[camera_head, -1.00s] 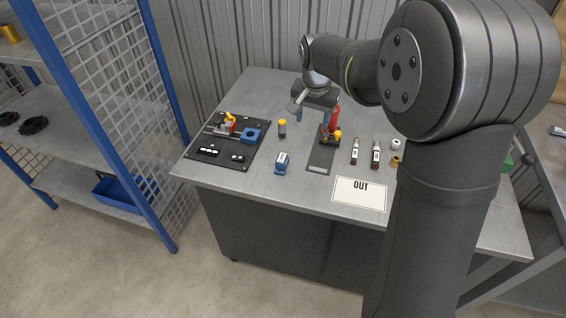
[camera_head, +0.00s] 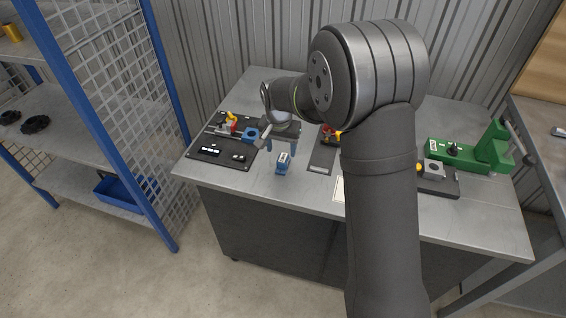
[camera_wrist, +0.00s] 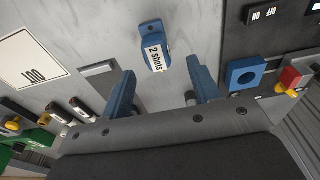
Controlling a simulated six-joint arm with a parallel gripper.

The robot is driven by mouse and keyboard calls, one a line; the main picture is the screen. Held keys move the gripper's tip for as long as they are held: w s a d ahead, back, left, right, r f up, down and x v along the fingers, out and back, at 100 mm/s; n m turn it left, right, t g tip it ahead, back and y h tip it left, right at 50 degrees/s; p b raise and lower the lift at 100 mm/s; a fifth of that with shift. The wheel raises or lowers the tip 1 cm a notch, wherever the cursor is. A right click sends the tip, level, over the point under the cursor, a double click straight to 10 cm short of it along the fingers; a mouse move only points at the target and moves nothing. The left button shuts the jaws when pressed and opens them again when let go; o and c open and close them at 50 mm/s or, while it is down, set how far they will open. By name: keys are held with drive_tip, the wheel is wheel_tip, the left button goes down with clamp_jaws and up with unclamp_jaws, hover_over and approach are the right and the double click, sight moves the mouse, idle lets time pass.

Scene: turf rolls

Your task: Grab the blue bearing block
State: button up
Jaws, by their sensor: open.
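The blue bearing block (camera_head: 249,135), a squarish block with a round hole, is on the black board (camera_head: 222,159) at the left of the table. In the wrist view the bearing block (camera_wrist: 243,76) lies to the right of my gripper's right finger, apart from it. My gripper (camera_head: 281,150) is open and empty, above the table, with its fingers pointing down. In the wrist view my gripper (camera_wrist: 164,76) has a small blue item labelled "2 shots" (camera_wrist: 153,46) just beyond the gap between its blue fingers.
The black board also bears a red and yellow clamp (camera_head: 229,121) beside the bearing block. A dark grey plate (camera_head: 322,160) lies right of my gripper. A green fixture (camera_head: 470,152) stands at the far right. My arm hides part of the table.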

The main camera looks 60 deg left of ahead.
sight(283, 158)
drive_tip(key=shift+w+a+f, duration=0.1)
drive_tip(key=shift+w+f, duration=0.1)
drive_tip(key=shift+f, duration=1.25)
drive_tip(key=shift+w+f, duration=0.15)
drive_tip(key=shift+f, duration=1.3)
clamp_jaws()
